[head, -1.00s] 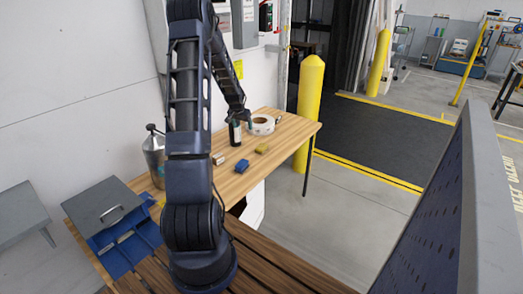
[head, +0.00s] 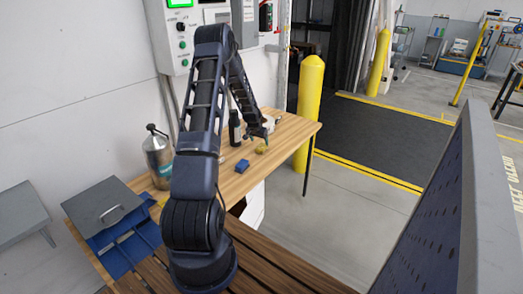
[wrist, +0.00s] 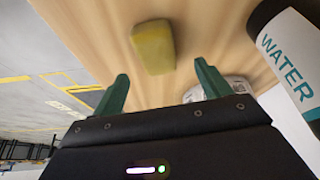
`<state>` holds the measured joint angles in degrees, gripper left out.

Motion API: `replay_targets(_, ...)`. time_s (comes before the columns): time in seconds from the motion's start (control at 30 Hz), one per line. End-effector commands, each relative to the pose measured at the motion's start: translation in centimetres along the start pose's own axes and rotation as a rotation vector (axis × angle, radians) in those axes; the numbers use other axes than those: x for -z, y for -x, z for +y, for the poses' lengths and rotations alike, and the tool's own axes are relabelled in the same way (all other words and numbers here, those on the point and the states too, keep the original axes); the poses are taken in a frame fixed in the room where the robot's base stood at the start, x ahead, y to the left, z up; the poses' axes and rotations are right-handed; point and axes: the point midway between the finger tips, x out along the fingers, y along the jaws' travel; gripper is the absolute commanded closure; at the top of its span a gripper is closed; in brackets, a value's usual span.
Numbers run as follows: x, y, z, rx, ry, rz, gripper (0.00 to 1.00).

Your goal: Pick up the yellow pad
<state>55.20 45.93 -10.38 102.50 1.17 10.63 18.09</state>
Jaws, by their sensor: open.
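The yellow pad (head: 262,149) lies flat on the wooden table, near its right edge. In the wrist view the yellow pad (wrist: 153,47) shows beyond the fingertips, roughly between their lines. My gripper (head: 264,132) is over the table just above the pad in the head view. In the wrist view my gripper (wrist: 160,78) has its two green fingers wide apart with nothing between them. The pad is apart from both fingers.
A dark bottle (head: 234,128), labelled WATER in the wrist view (wrist: 290,55), stands close to my gripper. A white tape roll (head: 268,122) is behind the gripper. A blue block (head: 242,166) lies left of the pad. A metal flask (head: 158,157) stands farther left.

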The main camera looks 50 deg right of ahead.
Motion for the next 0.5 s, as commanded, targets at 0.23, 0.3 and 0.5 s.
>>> replay_targets(0.23, -0.4, -2.2, 0.4, -0.001, 0.000, -0.003, 0.24)
replay_targets(0.3, -0.6, -3.2, 0.5, -0.001, 0.001, -0.003, 0.24)
replay_targets(0.5, -0.5, -5.1, 0.4, 0.000, 0.002, -0.001, 0.24)
